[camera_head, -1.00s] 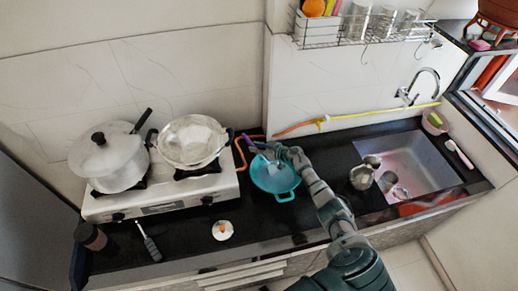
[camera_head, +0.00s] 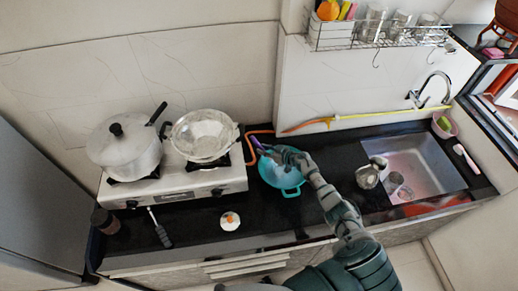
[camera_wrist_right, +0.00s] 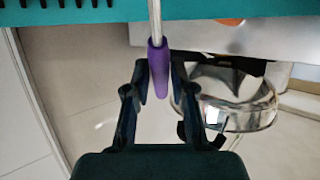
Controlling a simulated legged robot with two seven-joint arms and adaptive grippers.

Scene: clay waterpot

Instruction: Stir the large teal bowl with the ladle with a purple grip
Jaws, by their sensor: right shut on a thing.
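The large teal bowl (camera_head: 283,183) stands on the dark counter to the right of the stove, with a handle on its near side. My right gripper (camera_head: 270,154) is over the bowl's far part and hides some of it. It is shut on the ladle's purple grip (camera_wrist_right: 158,70), which sits between the fingers (camera_wrist_right: 158,82) in the right wrist view. A thin pale shaft (camera_wrist_right: 154,18) runs up from the grip. The grip (camera_head: 256,143) shows small in the head view. The ladle's scoop end cannot be made out. My left gripper is not in view.
A lidded pot (camera_head: 124,148) and a steel pan (camera_head: 201,135) stand on the white stove (camera_head: 178,188). A metal jug (camera_head: 368,176) is beside the sink (camera_head: 425,165). A white lid-like piece (camera_head: 230,221) lies in front.

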